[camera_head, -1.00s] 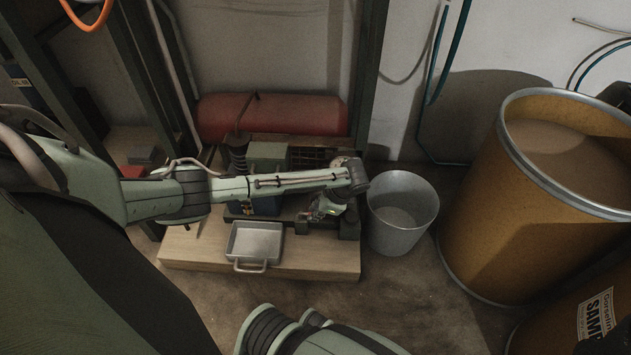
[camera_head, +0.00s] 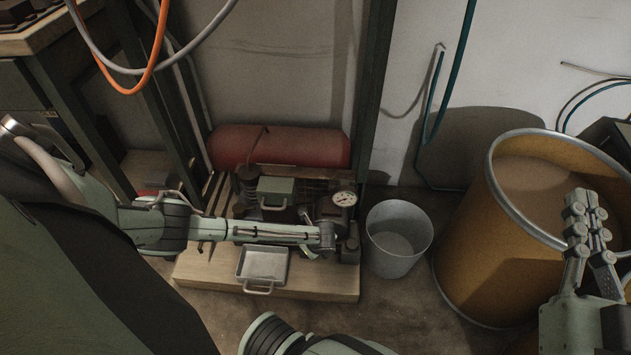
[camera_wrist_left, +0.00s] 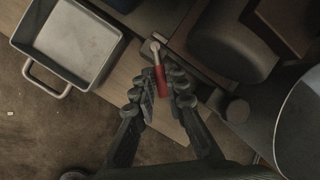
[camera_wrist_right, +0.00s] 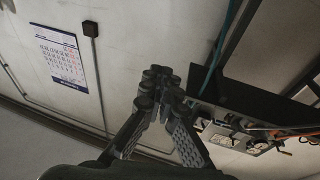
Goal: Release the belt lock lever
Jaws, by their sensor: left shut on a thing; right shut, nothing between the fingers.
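A small lever with a red grip and a bare metal rod end (camera_wrist_left: 160,73) shows in the left wrist view, beside the dark machine parts. My left gripper (camera_wrist_left: 164,88) is shut on the red grip, with one finger on each side. In the head view my left arm crosses the front of the machine (camera_head: 276,187), and its wrist hides the lever and most of the gripper. My right gripper (camera_head: 588,204) is raised at the right, in front of the drum, shut and empty. It also shows shut in the right wrist view (camera_wrist_right: 160,76).
A metal tray (camera_head: 263,265) sits on the wooden base board (camera_head: 215,280) in front of the machine. A bucket (camera_head: 398,245) stands right of it, and a large yellow drum (camera_head: 478,250) farther right. A red cylinder (camera_head: 285,145) lies behind. A gauge (camera_head: 344,198) faces up.

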